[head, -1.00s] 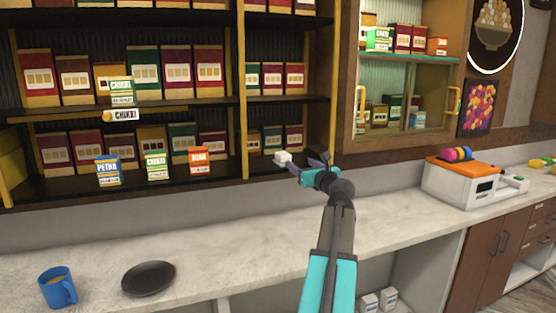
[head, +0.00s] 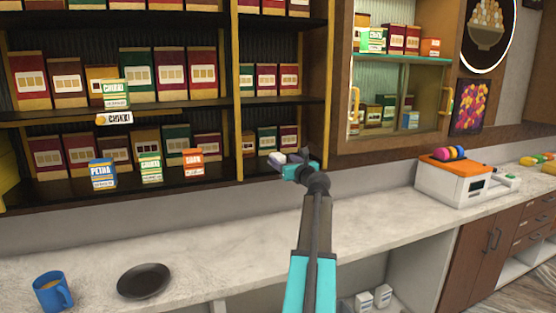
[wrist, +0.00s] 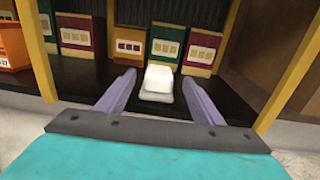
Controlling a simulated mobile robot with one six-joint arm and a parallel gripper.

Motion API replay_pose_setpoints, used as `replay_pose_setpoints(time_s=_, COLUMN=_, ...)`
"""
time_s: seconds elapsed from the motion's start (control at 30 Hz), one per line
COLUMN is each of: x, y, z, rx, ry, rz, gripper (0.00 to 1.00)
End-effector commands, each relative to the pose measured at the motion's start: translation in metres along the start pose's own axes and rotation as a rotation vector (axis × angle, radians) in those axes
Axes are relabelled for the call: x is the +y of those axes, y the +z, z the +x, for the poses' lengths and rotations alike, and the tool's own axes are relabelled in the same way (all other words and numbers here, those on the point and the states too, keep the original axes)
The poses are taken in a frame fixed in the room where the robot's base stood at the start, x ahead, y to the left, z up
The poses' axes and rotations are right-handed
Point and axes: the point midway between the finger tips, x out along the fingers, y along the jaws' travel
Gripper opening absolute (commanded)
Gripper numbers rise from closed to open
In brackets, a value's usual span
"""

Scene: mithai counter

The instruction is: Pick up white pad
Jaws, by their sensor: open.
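The white pad (wrist: 158,80) is a small pale block on the dark lower shelf, near its front edge. In the wrist view it lies between the two purple fingers of my gripper (wrist: 158,82), which are open, with a gap visible on either side of it. In the head view my gripper (head: 293,163) is at the shelf's right end, and the pad (head: 277,159) shows just left of it, partly hidden by the fingers. I cannot tell whether any finger touches it.
Several sweet boxes (wrist: 165,45) stand behind the pad. A shelf post (wrist: 235,28) and wooden side wall (wrist: 272,65) are close on the right, and an orange box (wrist: 12,47) is at left. The counter (head: 215,235) below holds a blue mug (head: 52,291) and dark plate (head: 144,281).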

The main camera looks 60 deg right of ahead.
Motion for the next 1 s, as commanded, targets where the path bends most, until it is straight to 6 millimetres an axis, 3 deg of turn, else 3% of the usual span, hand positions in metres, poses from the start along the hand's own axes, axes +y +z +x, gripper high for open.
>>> replay_pose_setpoints(time_s=0.63, x=0.001, y=0.001, z=0.014, rx=0.0, ry=0.001, rz=0.0, gripper=0.61)
replay_pose_setpoints(time_s=1.0, x=0.001, y=0.002, z=0.051, rx=0.001, ry=0.001, rz=-0.001, gripper=0.61)
